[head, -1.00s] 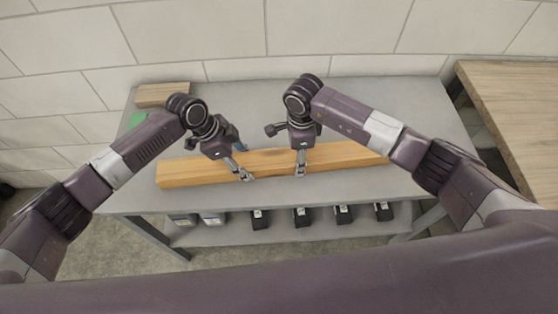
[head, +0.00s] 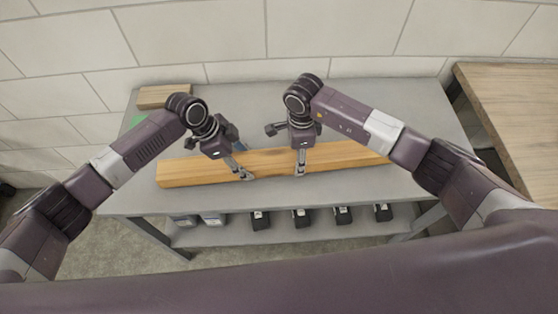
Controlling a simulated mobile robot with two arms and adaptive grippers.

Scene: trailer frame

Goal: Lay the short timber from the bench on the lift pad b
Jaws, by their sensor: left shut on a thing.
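The short timber (head: 200,172) is a light wooden beam lying lengthwise across the grey bench (head: 350,92), with its right end partly hidden by my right arm. My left gripper (head: 244,175) is at the timber left of its middle and is shut on it. My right gripper (head: 300,170) is at the timber a little further right, its fingers pointing down at the front face; whether its jaws are closed does not show clearly. No lift pad can be made out in the head view.
A smaller wood block (head: 164,95) lies at the bench's back left, near a green patch (head: 138,119). Several black boxes (head: 302,218) stand on the lower shelf. A wooden table (head: 520,115) stands at the right. A tiled wall (head: 330,30) closes off the back.

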